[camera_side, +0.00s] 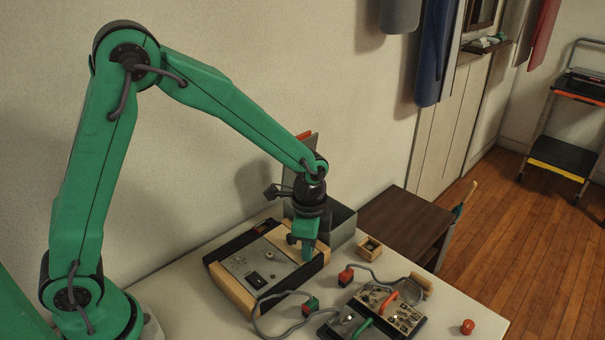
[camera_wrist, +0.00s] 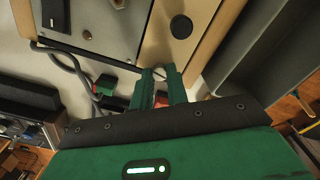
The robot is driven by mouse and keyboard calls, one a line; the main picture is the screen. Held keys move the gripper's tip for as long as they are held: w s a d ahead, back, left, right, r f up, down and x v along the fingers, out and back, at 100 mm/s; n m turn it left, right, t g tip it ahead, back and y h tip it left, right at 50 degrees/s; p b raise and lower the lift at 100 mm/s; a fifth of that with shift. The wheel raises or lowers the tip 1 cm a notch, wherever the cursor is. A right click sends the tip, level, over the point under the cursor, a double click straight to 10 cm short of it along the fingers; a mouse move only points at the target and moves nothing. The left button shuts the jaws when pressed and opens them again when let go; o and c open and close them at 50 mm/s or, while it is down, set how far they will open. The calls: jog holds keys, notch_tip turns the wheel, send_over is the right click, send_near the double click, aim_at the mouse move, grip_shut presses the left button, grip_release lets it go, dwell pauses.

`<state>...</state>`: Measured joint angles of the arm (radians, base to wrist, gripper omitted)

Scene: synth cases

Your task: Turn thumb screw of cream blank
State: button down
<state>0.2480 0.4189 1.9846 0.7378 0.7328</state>
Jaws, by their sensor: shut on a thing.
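The cream blank (camera_wrist: 158,42) is the tan plate at the right end of the boxed unit (camera_wrist: 100,22) in the wrist view. A round black knob (camera_wrist: 181,27) sits on its upper part. My gripper (camera_wrist: 164,72) is over the plate's near edge, its two green fingers close together. In the side view my gripper (camera_side: 305,257) points down onto the right part of the unit (camera_side: 230,290), which has wooden sides and a grey panel with a black switch.
A red plug (camera_side: 346,274) and a green plug (camera_side: 310,305) lie on cables in front of the unit. A smaller panel unit (camera_side: 405,315) with red and green handles stands nearby. A small wooden box (camera_side: 370,247) and a red cap (camera_side: 467,327) are farther right. A grey bin (camera_side: 343,226) stands behind.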

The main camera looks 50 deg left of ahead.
jog(key=n, duration=0.4)
jog(key=shift+n, duration=0.3)
jog(key=n, duration=1.5)
jog(key=shift+a+n, duration=0.1)
jog(key=shift+n, duration=0.2)
jog(key=c, duration=1.3)
grip_release()
jog(key=shift+c, duration=0.2)
